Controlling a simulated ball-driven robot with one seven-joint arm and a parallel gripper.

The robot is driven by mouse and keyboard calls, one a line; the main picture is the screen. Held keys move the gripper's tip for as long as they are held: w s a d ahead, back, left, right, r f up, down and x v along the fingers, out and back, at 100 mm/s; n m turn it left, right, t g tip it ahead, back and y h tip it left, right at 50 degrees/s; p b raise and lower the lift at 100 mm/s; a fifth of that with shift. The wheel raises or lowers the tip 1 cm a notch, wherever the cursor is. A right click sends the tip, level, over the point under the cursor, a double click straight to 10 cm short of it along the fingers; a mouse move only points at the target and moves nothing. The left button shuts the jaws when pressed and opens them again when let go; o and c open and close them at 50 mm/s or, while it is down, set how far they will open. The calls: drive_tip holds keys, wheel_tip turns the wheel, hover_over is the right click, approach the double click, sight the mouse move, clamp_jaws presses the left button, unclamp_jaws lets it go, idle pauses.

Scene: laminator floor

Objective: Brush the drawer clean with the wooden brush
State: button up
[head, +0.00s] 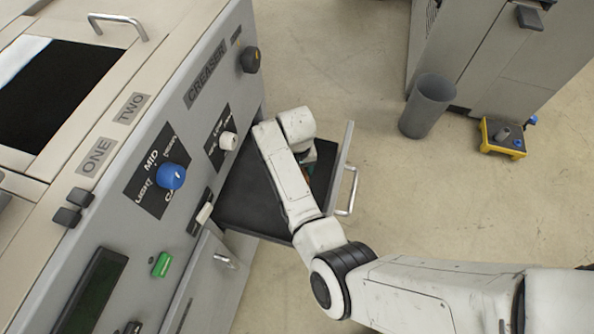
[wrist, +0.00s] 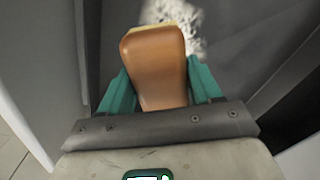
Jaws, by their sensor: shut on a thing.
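The drawer (head: 250,205) is pulled out from the front of the grey machine, with a dark floor and a metal handle at its outer end. My gripper (wrist: 160,88) is inside the drawer space, with green fingers shut on the wooden brush (wrist: 153,62). A pale speckled patch (wrist: 172,10) lies on the dark drawer floor just beyond the brush. In the head view my arm hides most of the gripper and brush.
The machine's panel (head: 170,175) with knobs and switches rises at the drawer's left. A grey bin (head: 428,105) and a yellow-edged pedal box (head: 503,138) stand on the floor at the right. The floor between them and the drawer is clear.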

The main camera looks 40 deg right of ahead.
drive_tip(key=shift+r+p, duration=1.05)
drive_tip(key=shift+r, duration=0.45)
